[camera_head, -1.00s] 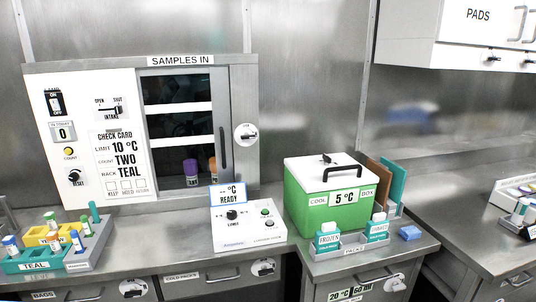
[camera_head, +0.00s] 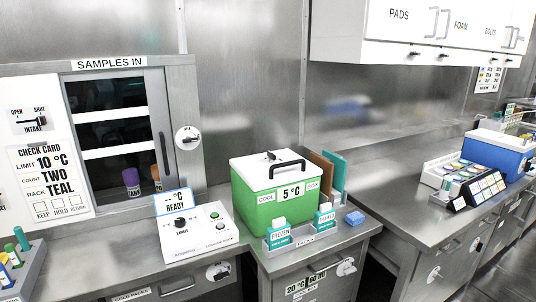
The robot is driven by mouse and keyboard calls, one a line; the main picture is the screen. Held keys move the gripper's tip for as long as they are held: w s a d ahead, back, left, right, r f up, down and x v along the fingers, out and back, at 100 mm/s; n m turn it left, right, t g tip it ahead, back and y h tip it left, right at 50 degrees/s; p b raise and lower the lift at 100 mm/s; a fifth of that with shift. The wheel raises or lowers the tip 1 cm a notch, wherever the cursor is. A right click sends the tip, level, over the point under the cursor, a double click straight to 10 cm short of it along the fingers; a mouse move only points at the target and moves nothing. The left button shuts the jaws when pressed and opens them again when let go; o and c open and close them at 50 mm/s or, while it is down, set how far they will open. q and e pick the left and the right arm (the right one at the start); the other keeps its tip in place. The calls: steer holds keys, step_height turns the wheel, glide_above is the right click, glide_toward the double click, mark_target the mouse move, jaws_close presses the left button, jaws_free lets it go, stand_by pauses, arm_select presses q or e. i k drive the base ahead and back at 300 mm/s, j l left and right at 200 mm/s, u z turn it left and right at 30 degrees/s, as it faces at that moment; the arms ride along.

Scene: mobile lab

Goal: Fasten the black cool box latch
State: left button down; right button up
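The green cool box (camera_head: 268,205) stands on the counter near the middle of the head view, with a "COOL 5 °C BOX" label on its front. Its white lid (camera_head: 262,167) is down and carries a black handle (camera_head: 288,168). A small black piece (camera_head: 271,155) sits at the lid's far edge; I cannot tell whether it is the latch or how it is set. Neither of my grippers is in view.
Cold packs marked FROZEN (camera_head: 279,236) and a second teal pack (camera_head: 325,217) stand in a tray before the box. A control unit (camera_head: 199,234) is to its left. A blue box (camera_head: 497,153) stands on the right counter. Bare counter (camera_head: 400,215) lies between.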

mark_target(272, 156)
steer(key=l+u, duration=0.1)
steer(key=u, duration=0.7)
steer(key=i+l+u, duration=0.1)
steer(key=l+u, duration=0.8)
steer(key=l, duration=0.35)
steer(key=k+l+u, duration=0.15)
steer(key=l, duration=0.35)
steer(key=k+l, duration=0.1)
steer(key=l, duration=0.75)
